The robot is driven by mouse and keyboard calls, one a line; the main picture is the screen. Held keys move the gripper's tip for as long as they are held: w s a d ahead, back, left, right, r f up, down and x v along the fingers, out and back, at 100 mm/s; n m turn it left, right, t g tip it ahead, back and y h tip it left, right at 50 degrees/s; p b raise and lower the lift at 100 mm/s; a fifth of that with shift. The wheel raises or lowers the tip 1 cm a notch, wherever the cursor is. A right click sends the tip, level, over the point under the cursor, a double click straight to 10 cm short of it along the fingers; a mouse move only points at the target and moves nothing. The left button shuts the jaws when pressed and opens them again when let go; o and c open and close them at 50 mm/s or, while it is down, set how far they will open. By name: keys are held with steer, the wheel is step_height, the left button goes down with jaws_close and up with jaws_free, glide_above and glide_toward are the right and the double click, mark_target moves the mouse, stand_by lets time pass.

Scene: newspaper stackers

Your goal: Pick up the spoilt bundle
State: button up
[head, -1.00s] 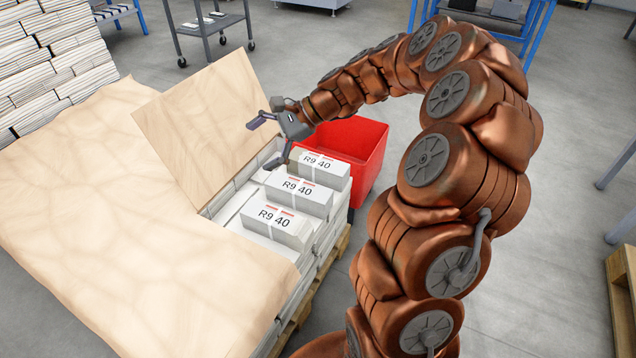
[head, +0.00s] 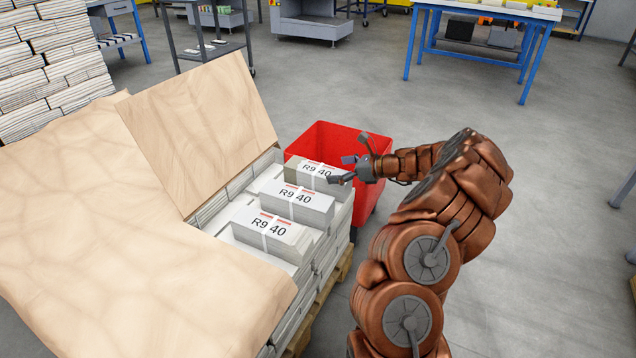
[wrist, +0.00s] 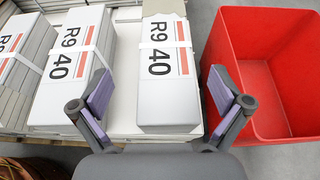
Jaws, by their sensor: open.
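Three white bundles marked "R9 40", with red stripes and pale straps, lie in a row on the paper stack: a near one (head: 272,236), a middle one (head: 300,204) and a far one (head: 314,174). I cannot tell by sight which is spoilt. My gripper (head: 350,162) is open and empty, beside and above the far bundle, near the red bin. In the wrist view, the far bundle (wrist: 168,75) lies ahead, between my open fingers (wrist: 160,93) in the picture. The middle bundle (wrist: 72,75) is left of it, partly behind the left finger.
A red bin (head: 372,197) stands just beyond the stack; its visible inside looks empty in the wrist view (wrist: 262,75). A tan sheet (head: 130,250) covers the near stack, and a raised tan flap (head: 205,130) stands left of the bundles.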

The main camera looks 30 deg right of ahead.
mark_target(318, 169)
steer(key=shift+d+b+x, duration=0.15)
steer(key=shift+b+x, duration=0.6)
steer(key=shift+x, duration=0.65)
steer(key=shift+d+b+x, duration=0.1)
steer(key=shift+b+x, duration=0.6)
steer(key=shift+x, duration=0.7)
steer(key=shift+w+d+r, duration=0.1)
steer(key=shift+w+r, duration=0.05)
steer(key=c, duration=1.9)
